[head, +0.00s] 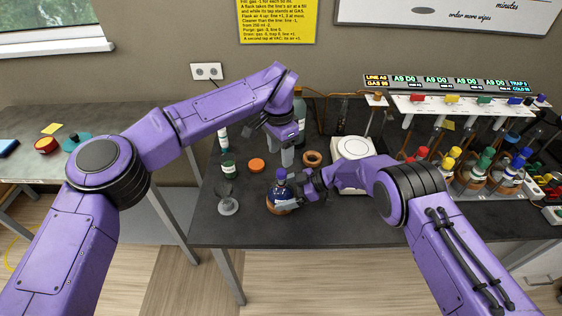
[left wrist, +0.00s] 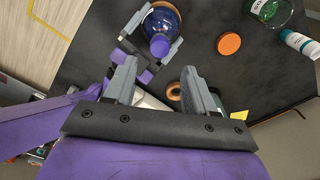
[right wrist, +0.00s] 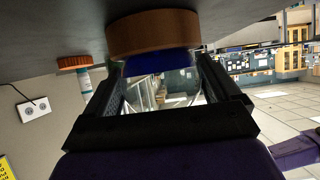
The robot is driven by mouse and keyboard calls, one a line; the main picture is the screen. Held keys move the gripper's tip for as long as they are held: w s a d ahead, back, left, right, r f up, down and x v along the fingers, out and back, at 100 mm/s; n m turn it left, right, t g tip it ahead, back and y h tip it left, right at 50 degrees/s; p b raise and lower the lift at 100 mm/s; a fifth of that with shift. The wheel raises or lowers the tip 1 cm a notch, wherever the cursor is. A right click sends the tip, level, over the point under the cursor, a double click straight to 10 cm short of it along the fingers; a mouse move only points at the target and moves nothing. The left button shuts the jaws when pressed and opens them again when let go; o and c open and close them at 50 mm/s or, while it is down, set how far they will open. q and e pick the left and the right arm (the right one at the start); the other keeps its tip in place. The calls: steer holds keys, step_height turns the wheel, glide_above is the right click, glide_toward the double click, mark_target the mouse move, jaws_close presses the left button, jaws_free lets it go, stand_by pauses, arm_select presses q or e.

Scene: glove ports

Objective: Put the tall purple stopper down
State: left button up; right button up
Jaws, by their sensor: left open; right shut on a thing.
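The purple stopper (head: 281,174) sits upright on top of a round glass flask (head: 282,190) with dark blue contents. In the left wrist view the purple stopper (left wrist: 160,46) shows from above on the flask (left wrist: 163,20). My right gripper (head: 290,203) is shut on the flask, one finger on each side of its body. The flask is at a brown cork ring (right wrist: 155,32); whether it rests fully in it I cannot tell. My left gripper (head: 288,153) is open and empty, just behind and above the stopper, apart from it.
An orange disc (head: 257,165), a green-labelled bottle (head: 228,166) and a clear funnel-like stand (head: 228,203) are left of the flask. An empty cork ring (head: 313,159) and a white device (head: 353,150) are behind right. A rack with coloured valves (head: 460,105) stands at the right.

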arm_select(q)
step_height(320, 180, up, 8)
steer(key=shift+s+r, duration=0.15)
steer(key=shift+a, duration=0.1)
arm_select(e)
steer(key=o, duration=0.5)
